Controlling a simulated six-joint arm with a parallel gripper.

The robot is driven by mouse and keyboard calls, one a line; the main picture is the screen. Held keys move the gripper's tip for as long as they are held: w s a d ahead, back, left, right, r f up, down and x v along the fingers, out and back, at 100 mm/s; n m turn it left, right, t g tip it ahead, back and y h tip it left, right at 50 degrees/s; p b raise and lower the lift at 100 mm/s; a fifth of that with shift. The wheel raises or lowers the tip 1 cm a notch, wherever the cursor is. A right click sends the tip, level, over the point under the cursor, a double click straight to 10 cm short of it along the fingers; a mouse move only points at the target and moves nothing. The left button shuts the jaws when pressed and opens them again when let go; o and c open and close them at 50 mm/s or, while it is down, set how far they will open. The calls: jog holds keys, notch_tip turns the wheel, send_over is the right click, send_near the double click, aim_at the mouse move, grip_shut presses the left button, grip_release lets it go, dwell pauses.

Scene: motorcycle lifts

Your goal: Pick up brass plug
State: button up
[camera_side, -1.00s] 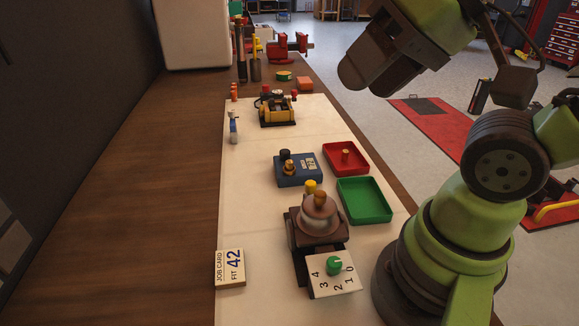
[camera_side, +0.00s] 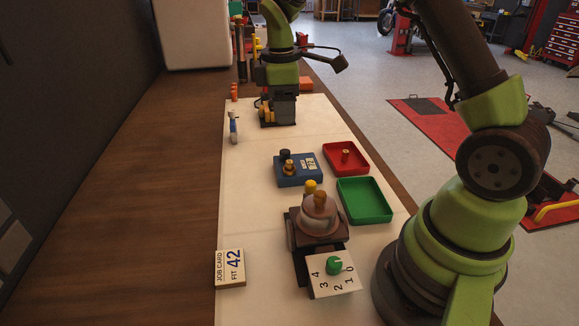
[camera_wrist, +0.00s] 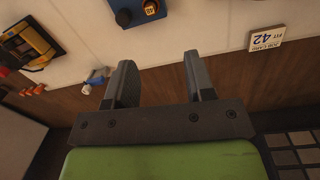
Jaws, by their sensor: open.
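A brass-coloured plug (camera_side: 289,168) stands on the blue block (camera_side: 299,178), beside a black knob. The block also shows at the top of the wrist view (camera_wrist: 128,12), partly cut off, with the brass piece (camera_wrist: 150,7) on it. Another small brass-coloured piece (camera_side: 345,155) stands in the red tray (camera_side: 362,170); I cannot tell which piece is the task's plug. My gripper (camera_wrist: 160,60) is open, with nothing between its fingers, above the mat's edge. In the side view it hangs at the far end, overlapping the yellow-black device, its fingertips hard to make out.
The yellow-black device (camera_wrist: 32,42) is at the left of the wrist view. An empty green tray (camera_side: 365,201), a round-topped fixture (camera_side: 318,217), a numbered dial plate (camera_side: 334,287) and a job card (camera_side: 231,268) stand nearer. The mat's left middle is clear.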

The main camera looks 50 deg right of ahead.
jog(key=n+g, duration=0.1)
jog(key=n, duration=0.1)
send_over(289, 161)
jog(key=f, duration=0.8)
jog(key=shift+s+a, duration=0.15)
jog(key=shift+a, duration=0.15)
jog(key=shift+d+f, duration=0.2)
jog(key=shift+f, duration=2.85)
grip_shut()
